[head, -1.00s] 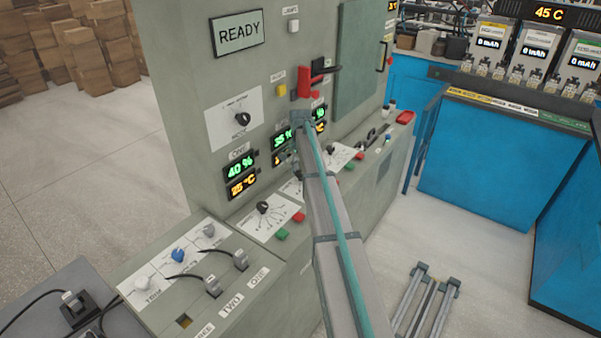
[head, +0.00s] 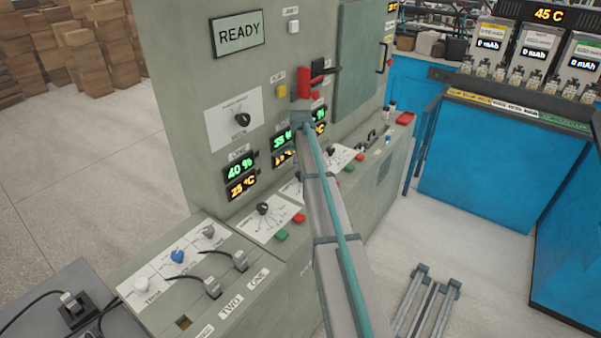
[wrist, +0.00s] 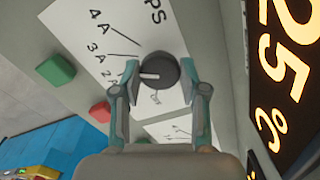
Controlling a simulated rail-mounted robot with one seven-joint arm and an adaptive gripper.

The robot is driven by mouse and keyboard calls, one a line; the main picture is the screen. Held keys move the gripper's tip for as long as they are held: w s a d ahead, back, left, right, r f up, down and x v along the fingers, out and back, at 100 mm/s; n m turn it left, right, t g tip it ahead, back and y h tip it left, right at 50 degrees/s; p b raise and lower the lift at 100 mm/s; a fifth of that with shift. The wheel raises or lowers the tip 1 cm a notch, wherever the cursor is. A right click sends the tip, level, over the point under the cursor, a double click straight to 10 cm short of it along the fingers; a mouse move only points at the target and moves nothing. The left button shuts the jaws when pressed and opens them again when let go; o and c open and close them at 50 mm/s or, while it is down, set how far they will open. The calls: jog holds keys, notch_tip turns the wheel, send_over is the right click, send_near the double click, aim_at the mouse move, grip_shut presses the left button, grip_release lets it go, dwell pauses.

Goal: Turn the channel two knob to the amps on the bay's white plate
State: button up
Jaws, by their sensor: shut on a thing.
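The dark round knob (wrist: 160,70) sits on a white plate (wrist: 72,14) in the wrist view. The plate shows the end of a word, "PS", and marks 4A, 3A and 2A. The knob's white pointer line points left, towards the 2A side; my left finger partly covers that area. My gripper (wrist: 160,73) is shut on the knob, one finger on each side. In the head view, a sliver of the middle white plate (head: 291,188) shows left of my arm, and the arm hides the gripper and the held knob.
A green button (wrist: 55,70) and a red button (wrist: 100,111) sit beside the plate. An orange display (wrist: 285,70) reads 25 °C close on the right. A red handle (head: 308,83) juts from the panel above my arm. Knobs of neighbouring bays stand on both sides.

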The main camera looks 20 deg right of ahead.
jog(key=o, duration=1.1)
jog(key=shift+o, duration=0.2)
notch_tip(320, 180, up, 12)
